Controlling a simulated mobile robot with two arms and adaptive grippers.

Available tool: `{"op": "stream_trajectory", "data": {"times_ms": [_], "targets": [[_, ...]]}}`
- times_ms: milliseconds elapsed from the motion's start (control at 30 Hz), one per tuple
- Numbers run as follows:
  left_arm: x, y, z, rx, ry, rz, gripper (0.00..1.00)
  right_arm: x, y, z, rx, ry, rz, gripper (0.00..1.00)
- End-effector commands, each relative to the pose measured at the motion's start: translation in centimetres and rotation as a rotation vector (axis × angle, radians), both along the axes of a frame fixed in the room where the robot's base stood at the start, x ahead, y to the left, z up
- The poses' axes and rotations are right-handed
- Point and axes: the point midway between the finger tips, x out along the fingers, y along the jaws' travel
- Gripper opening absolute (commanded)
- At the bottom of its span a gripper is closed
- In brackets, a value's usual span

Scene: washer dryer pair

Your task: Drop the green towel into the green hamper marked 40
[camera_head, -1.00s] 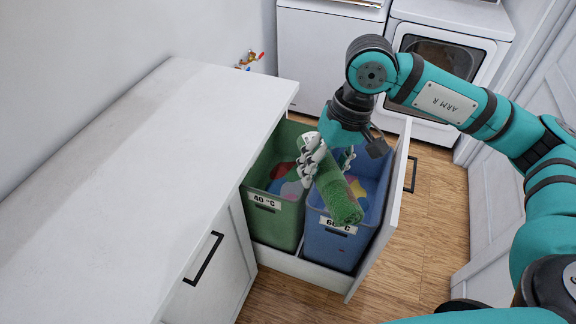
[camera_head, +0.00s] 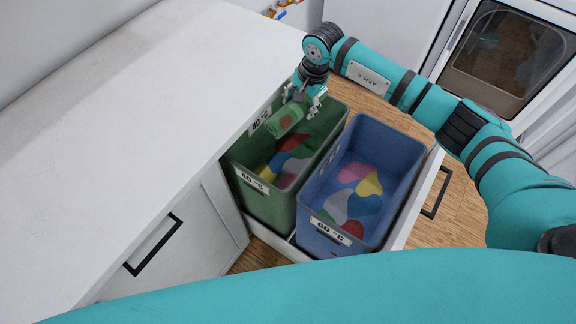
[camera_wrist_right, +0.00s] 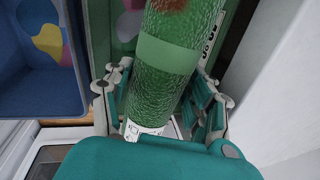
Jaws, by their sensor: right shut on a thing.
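The green towel (camera_head: 284,121) is rolled up and has a reddish patch. My right gripper (camera_head: 303,103) is shut on it and holds it over the back left part of the green hamper marked 40 (camera_head: 266,204). In the right wrist view the towel (camera_wrist_right: 170,75) stands between the fingers of my right gripper (camera_wrist_right: 160,100), with a white label at its lower end. The green hamper holds red, yellow, green and blue cloths. My left gripper is not in view.
The blue hamper marked 60 (camera_head: 320,228) stands right of the green one, with coloured cloths inside. Both sit in a pulled-out drawer. A white counter (camera_head: 130,120) borders the green hamper on the left. A front-loading machine (camera_head: 505,60) stands at the back right.

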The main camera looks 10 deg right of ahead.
Motion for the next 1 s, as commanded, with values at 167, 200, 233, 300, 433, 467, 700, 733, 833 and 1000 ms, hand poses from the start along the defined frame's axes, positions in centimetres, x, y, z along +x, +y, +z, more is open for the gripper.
{"op": "stream_trajectory", "data": {"times_ms": [167,200,233,300,433,467,700,733,833,1000], "targets": [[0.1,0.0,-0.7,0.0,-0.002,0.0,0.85,0.9,0.3,-2.6,0.001,-0.002,-0.072,0.14],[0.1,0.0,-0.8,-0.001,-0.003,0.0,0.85,0.9,0.3,-2.8,0.001,-0.003,-0.079,0.14],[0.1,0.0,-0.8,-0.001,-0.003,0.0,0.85,1.0,0.4,-2.9,0.002,-0.004,-0.083,0.14],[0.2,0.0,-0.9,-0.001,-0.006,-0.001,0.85,1.0,0.4,-3.3,0.003,-0.003,-0.087,0.14],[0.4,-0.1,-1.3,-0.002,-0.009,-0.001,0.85,1.0,0.4,-4.1,0.002,-0.001,-0.088,0.14],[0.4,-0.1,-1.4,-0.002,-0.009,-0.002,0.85,1.0,0.4,-4.3,0.002,-0.001,-0.088,0.14],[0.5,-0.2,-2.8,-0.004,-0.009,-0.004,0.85,0.9,0.4,-7.2,0.003,0.0,-0.088,0.14],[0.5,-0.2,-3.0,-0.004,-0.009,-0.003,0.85,0.9,0.4,-7.5,0.003,0.0,-0.087,0.14],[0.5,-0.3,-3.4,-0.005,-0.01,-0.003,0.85,1.0,0.4,-8.4,0.002,-0.002,-0.086,0.14],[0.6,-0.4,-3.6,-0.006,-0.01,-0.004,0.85,1.0,0.4,-9.0,0.002,-0.002,-0.086,0.14]]}}
